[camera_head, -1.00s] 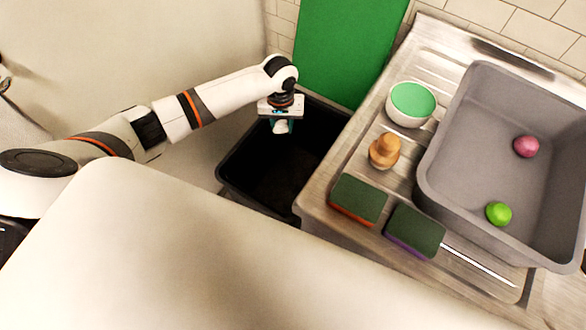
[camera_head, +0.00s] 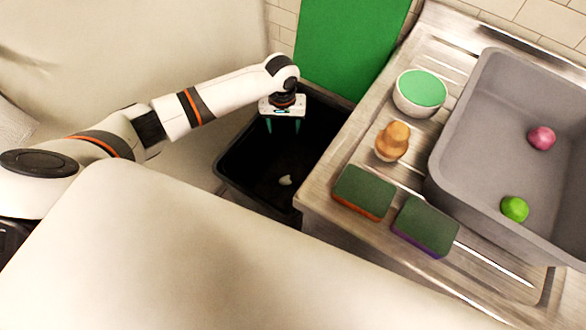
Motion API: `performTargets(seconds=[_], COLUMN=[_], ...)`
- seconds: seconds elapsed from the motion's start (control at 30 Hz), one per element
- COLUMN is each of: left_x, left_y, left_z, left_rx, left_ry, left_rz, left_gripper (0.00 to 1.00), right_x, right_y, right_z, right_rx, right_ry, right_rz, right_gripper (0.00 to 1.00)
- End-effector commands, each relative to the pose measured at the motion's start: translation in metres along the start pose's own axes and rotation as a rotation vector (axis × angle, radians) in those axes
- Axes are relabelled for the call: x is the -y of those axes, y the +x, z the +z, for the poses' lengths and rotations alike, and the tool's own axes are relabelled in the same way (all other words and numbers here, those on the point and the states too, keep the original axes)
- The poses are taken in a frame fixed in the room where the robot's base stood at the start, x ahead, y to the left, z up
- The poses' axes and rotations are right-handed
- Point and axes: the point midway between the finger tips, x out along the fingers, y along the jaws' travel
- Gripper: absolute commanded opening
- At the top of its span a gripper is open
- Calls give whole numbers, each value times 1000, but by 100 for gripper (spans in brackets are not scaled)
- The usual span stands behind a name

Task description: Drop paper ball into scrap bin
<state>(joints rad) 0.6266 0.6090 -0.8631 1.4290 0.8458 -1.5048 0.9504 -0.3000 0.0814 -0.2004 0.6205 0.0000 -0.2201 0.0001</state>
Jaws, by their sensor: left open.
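The white paper ball (camera_head: 285,180) is inside the black scrap bin (camera_head: 236,166), low against its dark interior. Whether it rests on the bottom or is still falling cannot be told. My left gripper (camera_head: 283,127) is over the far part of the bin, pointing down, with its two teal fingers apart and nothing between them. The ball is apart from the fingers, below them in the picture. My right gripper is not in view.
A metal drainboard (camera_head: 325,195) stands right of the bin, holding a green-topped bowl (camera_head: 420,92), a brown wooden-looking object (camera_head: 392,142) and two sponges (camera_head: 363,192). A grey basin (camera_head: 490,150) holds a pink ball (camera_head: 541,138) and a green ball (camera_head: 514,208). A green panel (camera_head: 350,45) stands behind the bin.

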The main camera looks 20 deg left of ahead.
Motion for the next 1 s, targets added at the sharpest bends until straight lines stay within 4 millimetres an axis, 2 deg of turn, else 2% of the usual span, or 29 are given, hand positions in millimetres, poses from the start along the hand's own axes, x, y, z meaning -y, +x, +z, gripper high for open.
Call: performTargets(seconds=[0.13,0.23,0.5,0.7,0.83,1.0], left_x=[0,0,1,0,0,0], left_y=[-3,-14,-70,-105,-116,-120], left_z=[0,1,1,1,0,0], left_rx=[0,2,4,2,1,-1], left_ry=[0,0,1,0,0,-1], left_rz=[-1,-3,-3,-2,-1,1], left_gripper=[59,59,59,59,59,59], right_x=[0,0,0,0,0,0], right_y=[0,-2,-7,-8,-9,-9], right_z=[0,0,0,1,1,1], right_rx=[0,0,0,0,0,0], right_ry=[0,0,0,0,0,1], right_rz=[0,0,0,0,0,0], right_gripper=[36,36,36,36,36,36])
